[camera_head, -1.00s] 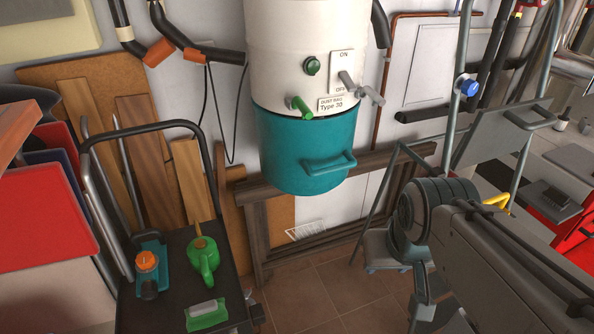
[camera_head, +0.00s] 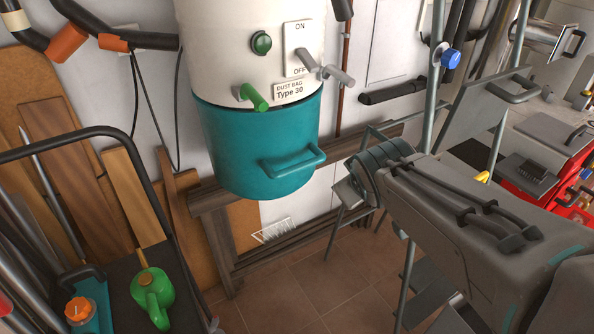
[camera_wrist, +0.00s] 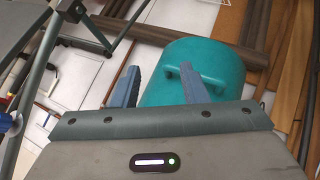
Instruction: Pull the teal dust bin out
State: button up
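The teal dust bin (camera_head: 245,150) hangs under a white cylindrical dust collector (camera_head: 245,50). Its bar-shaped handle (camera_head: 295,161) sticks out at its lower front right. In the wrist view the bin (camera_wrist: 212,60) lies beyond the fingers, and the right finger covers part of its handle. My gripper (camera_wrist: 160,84) is open, with its two blue-grey fingers apart and nothing visibly held between them. In the head view my arm reaches in from the right and its end is just right of the bin. The fingers are not clear there.
A black trolley (camera_head: 105,245) with a green watering can (camera_head: 153,294) stands at lower left. A wooden frame (camera_head: 215,240) is below and behind the bin. A grey ladder-like metal stand (camera_head: 433,90) rises near my arm. Tiled floor (camera_head: 290,295) shows free in front of the bin.

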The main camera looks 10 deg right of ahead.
jog(key=w+d+f+n+t+b, duration=0.3)
jog(key=w+f+n+t+b, duration=0.15)
jog(key=w+n+b, duration=0.2)
jog(key=n+t+y+b, duration=0.2)
jog(key=n+y+b, duration=0.45)
jog(key=n, duration=0.45)
send_near(305, 167)
jog(key=shift+y, duration=0.45)
jog(key=x, duration=0.3)
jog(key=b+x, duration=0.1)
jog(key=x, duration=0.7)
jog(key=shift+w+d+f, duration=0.15)
jog(key=shift+d, duration=0.1)
grip_shut()
